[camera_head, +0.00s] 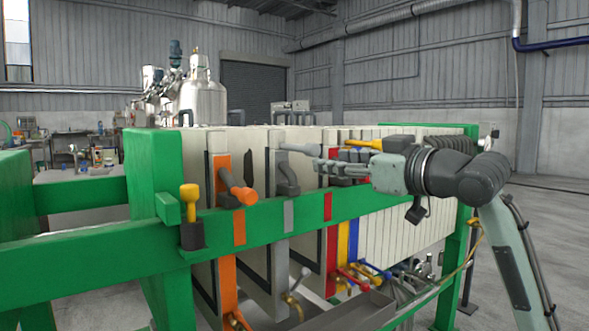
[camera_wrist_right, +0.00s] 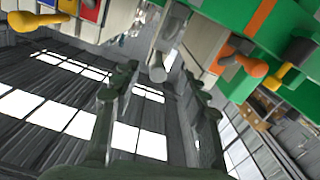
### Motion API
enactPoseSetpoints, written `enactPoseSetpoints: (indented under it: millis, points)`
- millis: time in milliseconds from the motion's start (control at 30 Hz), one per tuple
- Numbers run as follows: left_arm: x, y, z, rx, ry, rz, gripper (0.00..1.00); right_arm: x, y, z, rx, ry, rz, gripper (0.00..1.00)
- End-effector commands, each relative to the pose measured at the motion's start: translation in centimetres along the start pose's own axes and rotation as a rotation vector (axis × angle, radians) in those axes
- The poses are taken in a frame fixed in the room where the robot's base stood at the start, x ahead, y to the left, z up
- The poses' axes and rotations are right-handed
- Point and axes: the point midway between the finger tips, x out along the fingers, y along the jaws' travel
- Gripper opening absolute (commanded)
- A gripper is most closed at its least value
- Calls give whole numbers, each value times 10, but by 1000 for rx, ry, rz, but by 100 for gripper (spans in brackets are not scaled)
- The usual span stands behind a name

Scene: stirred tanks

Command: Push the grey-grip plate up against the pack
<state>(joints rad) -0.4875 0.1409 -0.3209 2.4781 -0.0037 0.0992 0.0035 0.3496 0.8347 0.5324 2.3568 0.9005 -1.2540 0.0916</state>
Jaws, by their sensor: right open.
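The grey-grip plate (camera_head: 280,262) hangs on the green frame, a cream plate with a grey stripe and a grey grip (camera_head: 289,180). In the head view it stands apart from the pack (camera_head: 400,217) of cream plates on its right, whose near end has a red stripe. My right gripper (camera_head: 300,157) is open, at grip height just right of the grey grip, its fingers pointing left. In the right wrist view the grey grip (camera_wrist_right: 157,68) shows beyond and between the open fingers (camera_wrist_right: 160,88). I cannot tell whether they touch it. My left gripper is out of view.
The orange-grip plate (camera_head: 226,275) stands left of the grey one, with an orange grip (camera_head: 236,188). A yellow-topped lever (camera_head: 190,203) sits on the green rail (camera_head: 120,247). Red, yellow and blue stripes mark the pack's near plates. A tray (camera_head: 350,308) and valves lie below.

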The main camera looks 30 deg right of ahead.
Motion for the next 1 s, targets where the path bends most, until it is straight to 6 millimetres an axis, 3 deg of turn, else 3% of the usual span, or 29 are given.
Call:
enactPoseSetpoints:
  millis: [133,600,933,1000]
  points:
    - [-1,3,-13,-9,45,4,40,-2,0,-16,-10,34,-6,44]
    - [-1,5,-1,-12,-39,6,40,65,-1,-16,-7,30,-6,44]
    - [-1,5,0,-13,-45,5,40,70,-1,-16,-10,30,-6,44]
    - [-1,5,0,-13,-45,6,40,70,-1,-16,-10,30,-6,38]
